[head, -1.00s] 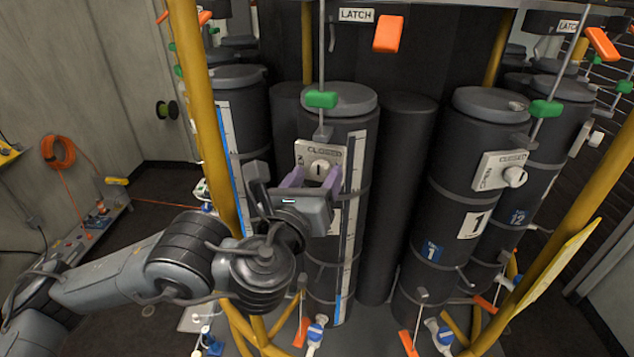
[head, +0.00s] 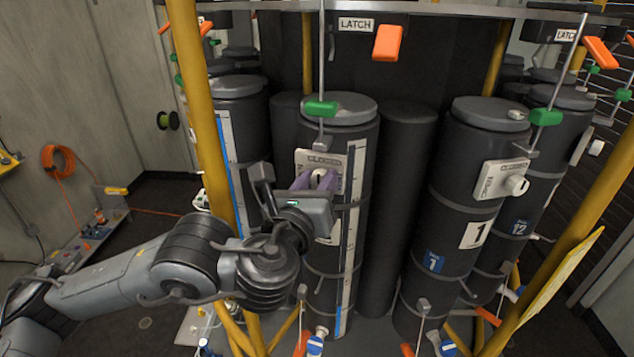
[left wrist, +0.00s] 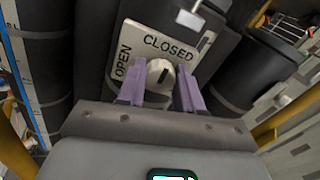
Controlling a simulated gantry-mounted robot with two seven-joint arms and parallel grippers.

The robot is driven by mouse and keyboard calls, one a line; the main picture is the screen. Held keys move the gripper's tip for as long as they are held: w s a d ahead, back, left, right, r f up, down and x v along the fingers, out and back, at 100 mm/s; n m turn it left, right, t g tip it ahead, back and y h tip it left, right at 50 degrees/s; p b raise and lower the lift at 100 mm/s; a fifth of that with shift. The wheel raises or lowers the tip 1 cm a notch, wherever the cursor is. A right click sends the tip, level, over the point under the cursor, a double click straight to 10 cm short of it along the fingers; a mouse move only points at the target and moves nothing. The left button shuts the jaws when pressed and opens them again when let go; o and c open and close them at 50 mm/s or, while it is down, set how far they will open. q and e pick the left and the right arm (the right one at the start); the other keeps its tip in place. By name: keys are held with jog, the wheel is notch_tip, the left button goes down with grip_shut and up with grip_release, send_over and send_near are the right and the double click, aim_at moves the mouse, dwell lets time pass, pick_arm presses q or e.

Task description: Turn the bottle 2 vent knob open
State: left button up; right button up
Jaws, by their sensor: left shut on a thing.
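The middle bottle is a dark cylinder (head: 340,112) with a pale vent plate (head: 312,158) on its upper front. In the left wrist view the plate (left wrist: 121,57) reads CLOSED along its top and OPEN on its left side. The round white vent knob (left wrist: 160,74) has a dark line on its face. It also shows in the head view (head: 320,177), partly covered. My left gripper (head: 316,182) is shut on the vent knob, with one purple finger on each side. The bottle's number is hidden behind my gripper. My right gripper is not in view.
A green handle (head: 321,109) on a thin rod hangs just above the plate. A yellow post (head: 205,120) stands left of the bottle, close to my left arm. Bottle 1 (head: 470,165), with its own knob (head: 517,185), stands to the right.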

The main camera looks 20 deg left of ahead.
pick_arm(q)
jog(key=shift+f+n, duration=0.1)
jog(key=shift+n, duration=0.3)
jog(key=n+b, duration=0.1)
jog(key=n, duration=0.1)
jog(key=shift+f+n+b, duration=0.1)
jog(key=shift+n+b, duration=0.2)
jog(key=shift+n, duration=0.1)
jog(key=n+b, duration=0.2)
jog(key=n, duration=0.3)
jog(key=shift+a+n, duration=0.1)
jog(key=shift+n, duration=0.2)
jog(key=n+b, duration=0.2)
jog(key=n, duration=0.2)
jog(key=shift+f, duration=0.1)
jog(key=n+b, duration=0.1)
jog(key=n, duration=0.3)
jog(key=shift+n+b, duration=0.3)
jog(key=shift+b, duration=0.1)
jog(key=o, duration=1)
jog(key=shift+o, duration=0.2)
